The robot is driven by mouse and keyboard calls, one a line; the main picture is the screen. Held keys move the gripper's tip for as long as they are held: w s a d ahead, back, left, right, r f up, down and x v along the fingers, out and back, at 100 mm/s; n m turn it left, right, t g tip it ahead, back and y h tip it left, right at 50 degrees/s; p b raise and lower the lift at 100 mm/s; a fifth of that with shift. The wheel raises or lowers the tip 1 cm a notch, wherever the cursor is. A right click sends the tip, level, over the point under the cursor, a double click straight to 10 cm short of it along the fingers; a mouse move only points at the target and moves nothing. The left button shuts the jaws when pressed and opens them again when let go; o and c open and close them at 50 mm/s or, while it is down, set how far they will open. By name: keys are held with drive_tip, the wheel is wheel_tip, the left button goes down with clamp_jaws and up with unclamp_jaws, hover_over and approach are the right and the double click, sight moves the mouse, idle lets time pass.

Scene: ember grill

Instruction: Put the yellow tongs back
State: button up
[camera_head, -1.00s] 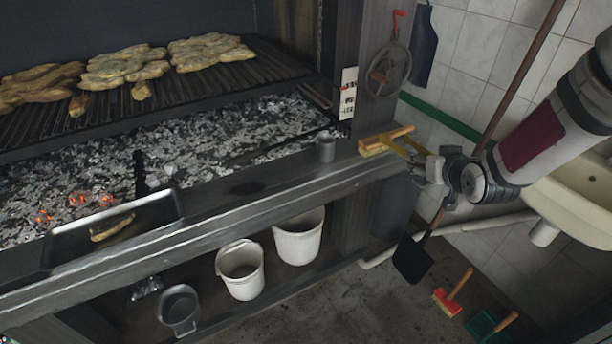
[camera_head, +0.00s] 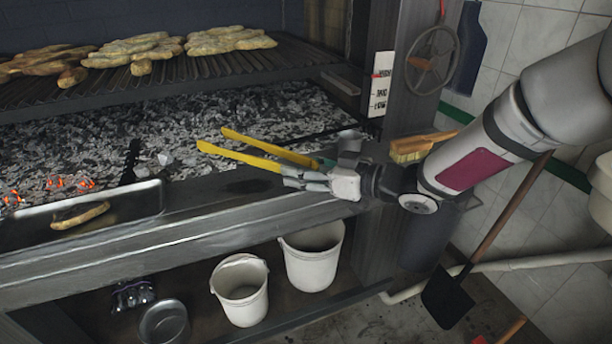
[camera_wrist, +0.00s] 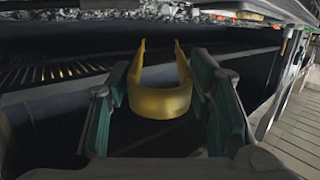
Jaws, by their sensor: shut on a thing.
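The yellow tongs (camera_head: 243,155) are held in my gripper (camera_head: 312,178) in the head view. Their two arms point left over the grill's front ledge and the near edge of the coals. In the wrist view, the tongs' curved yellow bend (camera_wrist: 160,102) sits between the two green-sided fingers of my gripper (camera_wrist: 162,100), with the arms pointing away. The gripper is shut on the tongs at their bend. The tongs look raised above the ledge, but the exact height is hard to tell.
A metal tray (camera_head: 128,208) with a piece of food lies on the ledge at left. A metal cup (camera_head: 350,141) and a wooden brush (camera_head: 408,150) stand behind my gripper. White buckets (camera_head: 313,262) sit on the lower shelf. Coals (camera_head: 225,115) lie beyond the ledge.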

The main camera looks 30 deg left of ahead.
wheel_tip(320, 180, down, 9)
drive_tip(key=b, duration=0.6)
drive_tip(key=shift+f+b, duration=0.2)
drive_tip(key=shift+b, duration=0.1)
drive_tip(key=o, duration=0.8)
